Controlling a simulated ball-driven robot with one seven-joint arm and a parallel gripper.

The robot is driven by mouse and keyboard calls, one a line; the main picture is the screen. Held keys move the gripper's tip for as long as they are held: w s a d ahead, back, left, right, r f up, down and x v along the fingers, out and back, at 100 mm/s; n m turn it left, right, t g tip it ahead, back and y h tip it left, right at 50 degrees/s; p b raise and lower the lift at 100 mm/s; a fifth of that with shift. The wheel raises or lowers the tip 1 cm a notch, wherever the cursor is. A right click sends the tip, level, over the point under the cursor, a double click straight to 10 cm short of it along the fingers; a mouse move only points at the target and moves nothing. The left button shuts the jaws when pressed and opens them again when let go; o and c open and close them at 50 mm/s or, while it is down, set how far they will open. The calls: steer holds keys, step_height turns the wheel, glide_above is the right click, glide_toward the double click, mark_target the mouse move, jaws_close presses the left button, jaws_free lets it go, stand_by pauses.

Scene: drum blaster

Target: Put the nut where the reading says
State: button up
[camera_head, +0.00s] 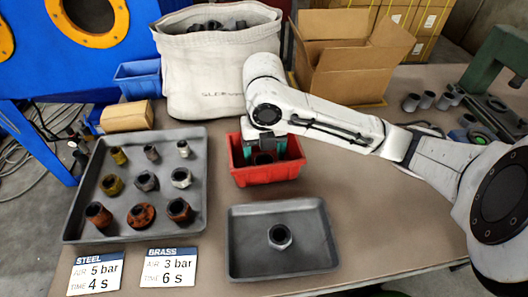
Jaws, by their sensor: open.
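A silver-grey hex nut (280,236) with a dark hole sits alone in a dark grey tray (322,262) at the front middle. My gripper (263,152) points down into the red bin (268,176) behind that tray, with its green-tipped fingers apart. A dark piece shows between or below the fingers in the bin; I cannot tell whether they touch it. A larger grey tray (75,222) at left holds several nuts and fittings in rows, yellowish, grey and rusty. A card (96,272) reads STEEL, air 5 bar, time 4 s. Another card (168,267) reads BRASS, air 3 bar, time 6 s.
A white fabric bag (205,75) with dark parts on top stands behind. A cardboard box (345,65), a blue bin (138,80) and a small tan block (127,117) are also at the back. Green machinery and metal parts (411,102) stand at right. The front-right tabletop is clear.

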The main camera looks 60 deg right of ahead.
step_height(320, 180, up, 12)
steer(key=p, duration=0.2)
steer(key=shift+f+p, duration=0.25)
steer(key=shift+p, duration=0.05)
stand_by(0.5)
